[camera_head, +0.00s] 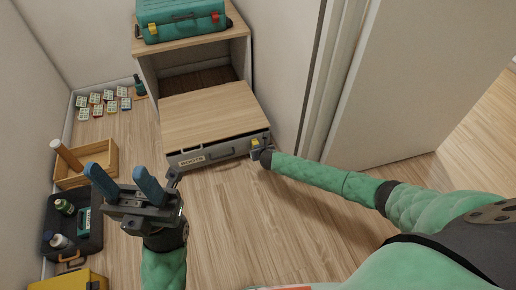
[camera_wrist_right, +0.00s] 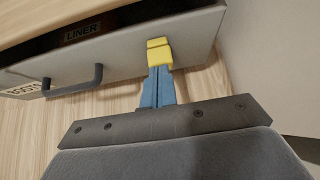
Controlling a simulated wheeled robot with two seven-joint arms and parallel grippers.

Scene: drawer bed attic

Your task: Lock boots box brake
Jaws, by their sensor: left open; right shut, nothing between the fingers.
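The boots box (camera_head: 228,150) is a grey drawer-like box with a BOOTS label and a dark handle, at the foot of a wooden cabinet. It also shows in the right wrist view (camera_wrist_right: 125,62). A yellow brake tab (camera_head: 255,142) sits at the right end of its front; the right wrist view shows the tab (camera_wrist_right: 159,50) close up. My right gripper (camera_head: 262,151) is shut and empty, its blue fingertips (camera_wrist_right: 160,70) right at the tab's lower edge, seemingly touching it. My left gripper (camera_head: 122,172) is open and empty, left of the box and nearer me.
A wooden panel (camera_head: 208,112) lies over the box. A teal case (camera_head: 180,18) stands on the cabinet. At left are a wooden crate (camera_head: 102,160), a dark tray (camera_head: 92,240) with bottles and a yellow case (camera_head: 70,283). A white wall edge (camera_head: 325,80) rises at right. Middle floor is clear.

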